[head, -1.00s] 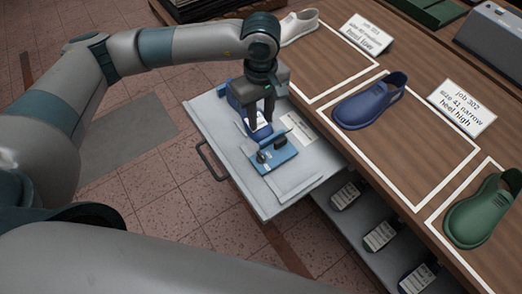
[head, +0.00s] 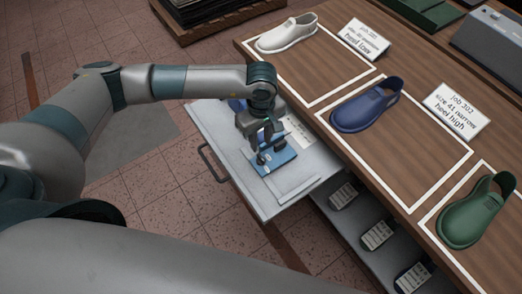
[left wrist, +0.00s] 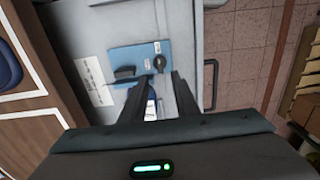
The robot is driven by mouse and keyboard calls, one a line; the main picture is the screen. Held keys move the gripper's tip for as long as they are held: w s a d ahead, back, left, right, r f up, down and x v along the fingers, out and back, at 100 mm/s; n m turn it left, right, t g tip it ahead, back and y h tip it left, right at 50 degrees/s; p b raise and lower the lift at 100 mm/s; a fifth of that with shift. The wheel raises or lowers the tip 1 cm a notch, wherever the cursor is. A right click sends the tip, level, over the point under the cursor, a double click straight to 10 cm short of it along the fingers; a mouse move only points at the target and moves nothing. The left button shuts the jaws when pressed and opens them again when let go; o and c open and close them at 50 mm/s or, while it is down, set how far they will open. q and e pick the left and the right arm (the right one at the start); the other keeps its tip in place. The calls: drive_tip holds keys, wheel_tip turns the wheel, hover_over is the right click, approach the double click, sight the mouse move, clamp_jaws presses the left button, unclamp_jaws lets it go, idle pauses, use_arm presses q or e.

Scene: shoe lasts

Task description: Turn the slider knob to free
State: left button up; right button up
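A blue plate (head: 281,162) lies in the pulled-out grey drawer (head: 235,178); it also shows in the left wrist view (left wrist: 125,54). On it are a dark round knob (left wrist: 158,63) with a small pointer and a black block (left wrist: 125,72) beside it. Small white labels are by the knob, too small to read. My left gripper (head: 262,148) points down over the plate. My right gripper is not in view.
The wooden bench to the right holds white, blue (head: 366,105) and green shoe-shaped pieces with cards. Labelled dark items stand on a shelf below. The drawer's front is clear.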

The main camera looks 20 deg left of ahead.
sight(261, 157)
use_arm(q)
wheel_tip(261, 157, down, 9)
drive_tip(key=p, duration=0.2)
drive_tip(key=shift+r+p, duration=0.2)
drive_tip(key=shift+p, duration=0.15)
clamp_jaws()
